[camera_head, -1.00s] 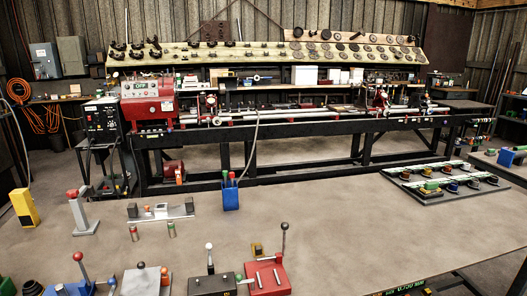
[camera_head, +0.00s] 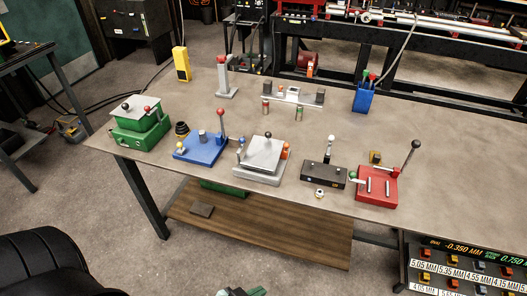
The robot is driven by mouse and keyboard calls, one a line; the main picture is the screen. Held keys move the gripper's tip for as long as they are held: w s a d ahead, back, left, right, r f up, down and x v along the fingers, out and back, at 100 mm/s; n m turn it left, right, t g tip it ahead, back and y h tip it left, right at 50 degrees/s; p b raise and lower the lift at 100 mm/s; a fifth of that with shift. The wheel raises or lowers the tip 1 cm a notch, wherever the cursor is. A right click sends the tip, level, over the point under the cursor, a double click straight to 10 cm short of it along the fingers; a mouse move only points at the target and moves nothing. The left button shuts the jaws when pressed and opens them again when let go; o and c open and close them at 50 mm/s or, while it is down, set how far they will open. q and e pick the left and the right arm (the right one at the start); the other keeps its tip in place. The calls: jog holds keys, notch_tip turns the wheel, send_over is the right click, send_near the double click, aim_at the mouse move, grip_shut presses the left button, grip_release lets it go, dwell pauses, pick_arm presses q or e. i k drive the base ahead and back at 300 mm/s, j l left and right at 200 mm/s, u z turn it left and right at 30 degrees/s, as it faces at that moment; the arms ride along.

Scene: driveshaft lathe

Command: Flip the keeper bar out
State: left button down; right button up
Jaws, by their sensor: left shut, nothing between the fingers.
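Several small bench fixtures stand along the table's front edge, and I cannot tell for sure which part is the keeper bar. The red fixture (camera_head: 377,186) has a tall black-knobbed lever, a green knob and pale bars on top. The black block fixture (camera_head: 323,178) has an upright white-topped lever. The grey fixture (camera_head: 261,160) carries a silver plate with a black knob. The blue fixture (camera_head: 203,146) has a red-knobbed lever. My left gripper (camera_head: 240,292) just shows at the bottom edge, shut and empty, below and apart from the fixtures. My right gripper is not in view.
A green fixture (camera_head: 140,134) stands at the table's left end. A blue cup of tools (camera_head: 364,98), a grey post (camera_head: 227,78) and a yellow block (camera_head: 181,65) stand farther back. A wooden shelf (camera_head: 265,232) is below the table (camera_head: 440,150). The lathe is behind.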

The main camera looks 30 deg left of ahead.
aim_at(242, 140)
jog(key=u, duration=1)
jog(key=i+j, duration=0.1)
jog(key=i, duration=0.2)
jog(key=l+z, duration=0.05)
